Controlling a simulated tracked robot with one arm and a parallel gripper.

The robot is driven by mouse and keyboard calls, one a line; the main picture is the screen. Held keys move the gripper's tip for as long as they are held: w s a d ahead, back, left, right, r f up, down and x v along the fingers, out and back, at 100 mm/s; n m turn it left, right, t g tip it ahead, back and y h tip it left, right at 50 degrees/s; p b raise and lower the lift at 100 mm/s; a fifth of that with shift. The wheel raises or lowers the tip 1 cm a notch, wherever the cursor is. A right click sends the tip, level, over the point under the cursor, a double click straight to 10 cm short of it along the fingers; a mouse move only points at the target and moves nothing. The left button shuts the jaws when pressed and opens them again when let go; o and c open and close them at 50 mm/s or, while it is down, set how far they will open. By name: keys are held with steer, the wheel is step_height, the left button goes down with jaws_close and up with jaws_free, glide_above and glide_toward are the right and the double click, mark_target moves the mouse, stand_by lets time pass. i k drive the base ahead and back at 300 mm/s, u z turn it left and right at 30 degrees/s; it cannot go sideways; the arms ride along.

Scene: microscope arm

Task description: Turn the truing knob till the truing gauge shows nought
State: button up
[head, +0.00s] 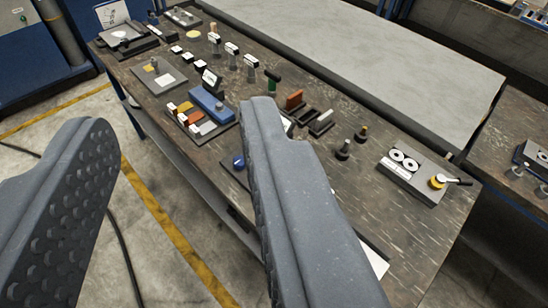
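My gripper (174,120) is open, its two grey fingers wide apart with nothing between them, in the air in front of the workbench (455,225). No label is readable, so I cannot say for sure which parts are the truing knob and truing gauge. A grey box (425,170) at the bench's right end carries two round white dials (403,160). A yellow knob (438,181) with a dark lever beside it sits on the same box. The dial readings are too small to tell. My right finger hides part of the bench middle. The gripper is left of this box and apart from it.
A blue block (212,104), a rack of coloured pieces (196,123), a green-handled tool (271,82) and two dark knobbed pieces (352,143) stand on the bench. Several small items line its far left. A large grey slab (390,60) lies behind.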

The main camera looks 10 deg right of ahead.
mark_target(239, 162)
steer(key=z, duration=0.1)
steer(key=i, duration=1)
steer(key=u, duration=0.05)
